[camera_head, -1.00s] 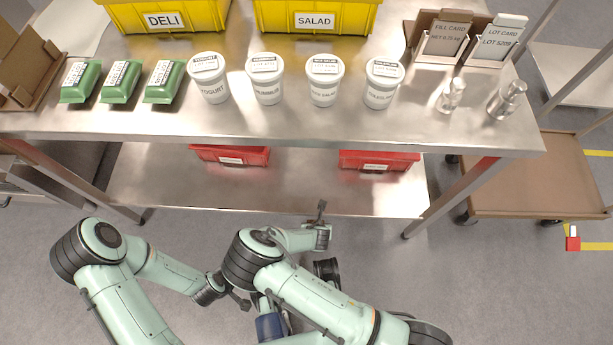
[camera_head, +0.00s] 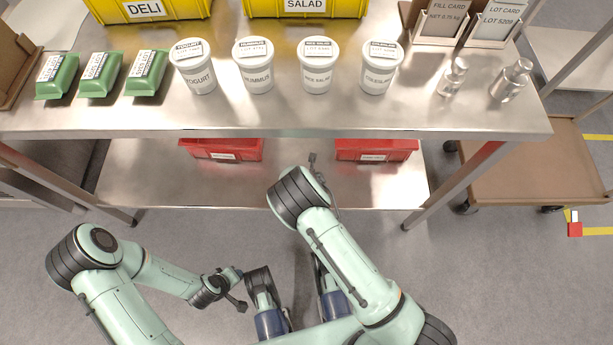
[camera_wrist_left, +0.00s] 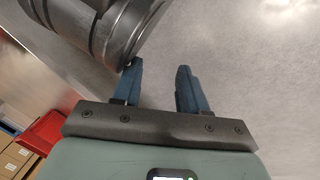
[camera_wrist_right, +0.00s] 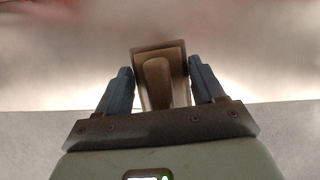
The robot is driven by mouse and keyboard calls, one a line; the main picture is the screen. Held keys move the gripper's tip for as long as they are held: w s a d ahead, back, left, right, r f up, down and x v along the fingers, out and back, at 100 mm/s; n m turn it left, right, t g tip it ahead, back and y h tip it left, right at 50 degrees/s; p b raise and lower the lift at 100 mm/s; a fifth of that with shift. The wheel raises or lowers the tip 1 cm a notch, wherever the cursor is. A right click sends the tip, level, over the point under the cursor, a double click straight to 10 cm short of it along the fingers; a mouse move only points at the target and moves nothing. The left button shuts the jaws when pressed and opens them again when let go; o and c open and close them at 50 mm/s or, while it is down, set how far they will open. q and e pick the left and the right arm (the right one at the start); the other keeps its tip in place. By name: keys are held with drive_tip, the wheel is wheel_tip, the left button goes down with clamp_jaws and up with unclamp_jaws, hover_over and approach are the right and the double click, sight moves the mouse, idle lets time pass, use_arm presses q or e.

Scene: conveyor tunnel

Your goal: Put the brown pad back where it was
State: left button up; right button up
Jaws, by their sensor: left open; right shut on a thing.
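The brown pad (camera_wrist_right: 156,82) shows in the right wrist view as a small brown block with a raised, rounded middle. My right gripper (camera_wrist_right: 160,80) is shut on it, one finger at each side. In the head view my right arm's own joint mostly hides that gripper, and the pad cannot be made out there. My left gripper (camera_head: 240,289) is open and empty, low in front of the table; its two spread fingers also show in the left wrist view (camera_wrist_left: 158,78).
The steel table (camera_head: 240,118) carries white tubs (camera_head: 317,75), green packs (camera_head: 100,75), yellow bins (camera_head: 310,6), card holders (camera_head: 445,42) and metal weights (camera_head: 512,80). Red bins (camera_head: 222,149) stand on its lower shelf. A brown cart (camera_head: 530,170) stands at right.

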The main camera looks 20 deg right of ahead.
drive_tip(key=shift+w+d, duration=0.25)
drive_tip(key=shift+w, duration=0.95)
drive_tip(key=shift+w+f+b, duration=0.1)
drive_tip(key=shift+w+b, duration=0.2)
drive_tip(key=shift+b, duration=0.05)
drive_tip(key=shift+w+d+b, duration=0.15)
drive_tip(key=shift+w+b, duration=0.05)
drive_tip(key=shift+w, duration=0.4)
drive_tip(key=shift+w+d+b, duration=0.15)
drive_tip(key=shift+w+b, duration=0.05)
drive_tip(key=shift+w, duration=0.35)
use_arm(q)
drive_tip(key=s+f+g, duration=0.2)
drive_tip(key=s+f, duration=0.2)
drive_tip(key=s, duration=0.1)
drive_tip(key=shift+s+a+b, duration=0.3)
drive_tip(key=shift+a+b, duration=0.05)
drive_tip(key=shift+b, duration=0.1)
use_arm(e)
drive_tip(key=shift+s+a+f, duration=0.1)
drive_tip(key=shift+s+f, duration=0.05)
drive_tip(key=shift+f, duration=1.25)
use_arm(q)
drive_tip(key=shift+f, duration=0.15)
use_arm(e)
drive_tip(key=shift+f, duration=0.1)
use_arm(q)
drive_tip(key=shift+s, duration=0.1)
use_arm(e)
drive_tip(key=o, duration=1.1)
